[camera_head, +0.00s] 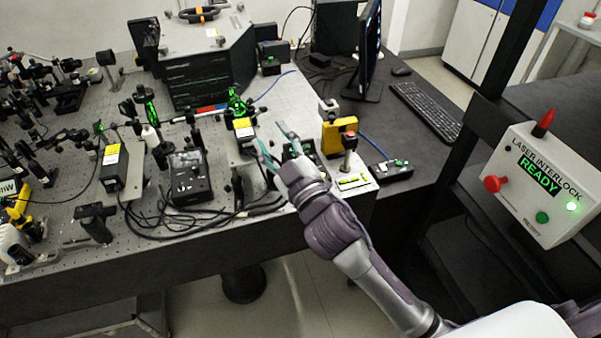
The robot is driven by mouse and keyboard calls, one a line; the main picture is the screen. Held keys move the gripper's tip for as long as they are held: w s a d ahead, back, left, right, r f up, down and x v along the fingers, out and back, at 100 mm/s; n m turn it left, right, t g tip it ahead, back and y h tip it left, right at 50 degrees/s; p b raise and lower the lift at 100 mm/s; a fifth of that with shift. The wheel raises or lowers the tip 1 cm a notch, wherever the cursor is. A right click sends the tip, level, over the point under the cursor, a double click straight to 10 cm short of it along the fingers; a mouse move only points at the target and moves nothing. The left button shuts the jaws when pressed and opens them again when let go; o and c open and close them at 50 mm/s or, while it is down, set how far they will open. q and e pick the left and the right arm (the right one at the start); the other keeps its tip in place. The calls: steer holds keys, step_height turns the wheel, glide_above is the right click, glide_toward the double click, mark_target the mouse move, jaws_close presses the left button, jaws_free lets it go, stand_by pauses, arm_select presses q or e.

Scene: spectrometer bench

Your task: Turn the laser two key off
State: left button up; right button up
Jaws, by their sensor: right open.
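My right gripper (268,133) reaches in from the lower right over the front right part of the optical bench (222,210). Its two teal fingers are apart, with nothing seen between them. A dark control box (293,151) sits right by the fingers and is largely hidden by the gripper. Another black control box (188,178) with knobs lies further left on the bench. Which of them is laser two cannot be told, and no key can be made out. I cannot tell whether the gripper touches the box. My left gripper is out of view.
Loose black cables (165,226) lie along the front edge. The laser interlock box (541,184) at right reads READY, with a green light. A keyboard (427,108) lies behind.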

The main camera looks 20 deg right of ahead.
steer(key=a+r+n+g+y, duration=0.3)
steer(key=a+r+n+y, duration=0.5)
steer(key=a+n+y, duration=0.25)
steer(key=s+a+f+n+g+y, duration=0.3)
steer(key=a+n+g, duration=0.5)
steer(key=n+g, duration=0.75)
steer(key=w+d+f+n+g+h, duration=0.2)
steer(key=w+d+f+n+h, duration=0.15)
steer(key=d+f+h, duration=0.55)
steer(key=w+d+r+m+h, duration=0.1)
steer(key=w+d+h, duration=0.1)
steer(key=d+h, duration=0.5)
steer(key=w+d+r+m+h, duration=0.2)
steer(key=d+h, duration=0.1)
steer(key=d, duration=0.7)
steer(key=shift+n+t+y, duration=0.25)
steer(key=shift+t, duration=0.1)
step_height(320, 180, down, 12)
steer(key=p, duration=0.3)
steer(key=shift+w+p, duration=0.15)
steer(key=shift+p, duration=0.25)
steer(key=shift+f, duration=0.75)
